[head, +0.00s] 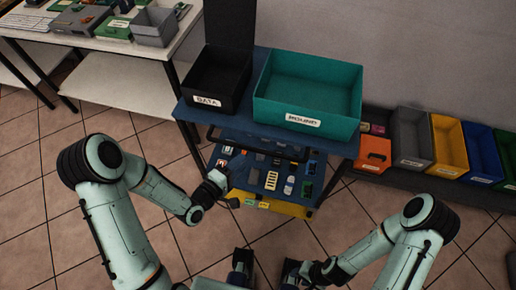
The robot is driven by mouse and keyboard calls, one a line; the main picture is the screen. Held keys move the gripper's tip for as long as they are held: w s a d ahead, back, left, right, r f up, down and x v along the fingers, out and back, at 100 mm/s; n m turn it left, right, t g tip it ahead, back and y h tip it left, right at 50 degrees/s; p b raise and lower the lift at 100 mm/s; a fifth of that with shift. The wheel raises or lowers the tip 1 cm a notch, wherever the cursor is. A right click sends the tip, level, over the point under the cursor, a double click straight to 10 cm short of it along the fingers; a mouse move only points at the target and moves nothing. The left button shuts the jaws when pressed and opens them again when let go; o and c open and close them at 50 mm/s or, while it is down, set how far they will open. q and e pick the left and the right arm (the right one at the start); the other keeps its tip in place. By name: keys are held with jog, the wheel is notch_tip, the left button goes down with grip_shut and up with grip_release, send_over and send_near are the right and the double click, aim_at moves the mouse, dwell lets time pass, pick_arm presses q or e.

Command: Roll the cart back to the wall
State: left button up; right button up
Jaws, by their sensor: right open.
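The cart has a blue top (246,118) that carries a black bin and a teal bin. A dark handle bar (285,153) runs along its near side. Its lower tray has a yellow front edge (275,205).
The black bin (208,100) and teal bin (330,130) bear labels. The lower tray holds several small parts. A white table (95,35) stands at the left. Colored bins (452,148) line the wall (425,55) at the right. Tiled floor (35,190) is clear at the left.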

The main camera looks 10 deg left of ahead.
pick_arm(q)
send_near(270, 134)
jog(key=w+d+f, duration=0.1)
jog(key=w+f, duration=0.2)
jog(key=w, duration=0.1)
jog(key=shift+d+f+p, duration=0.1)
jog(key=shift+p, duration=0.25)
grip_shut()
